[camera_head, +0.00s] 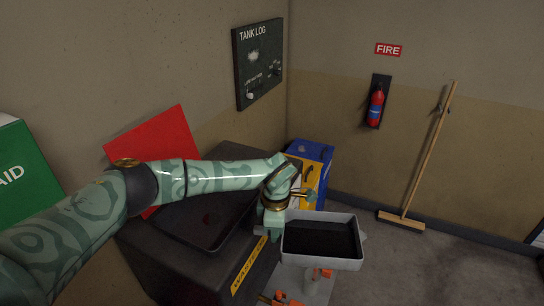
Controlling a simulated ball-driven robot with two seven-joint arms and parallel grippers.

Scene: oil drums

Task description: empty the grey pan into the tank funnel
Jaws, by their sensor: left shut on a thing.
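The grey pan (293,216) is right of the tank and looks roughly level. Its inside is dark, and I cannot tell how much of that is liquid. My left gripper (274,228) is shut on the pan's left edge. The dark tank (165,262) stands left of the pan with a yellow label on its side. A dark, shallow rectangular funnel (207,222) is on the tank's top, partly hidden by my left arm. My right gripper is out of view.
A red panel (155,138) stands up behind the funnel. A blue and yellow cabinet (318,153) is behind the pan. A green first-aid box (22,170) is at far left. A fire extinguisher (376,105) and a broom (428,150) are by the right wall. Floor at right is clear.

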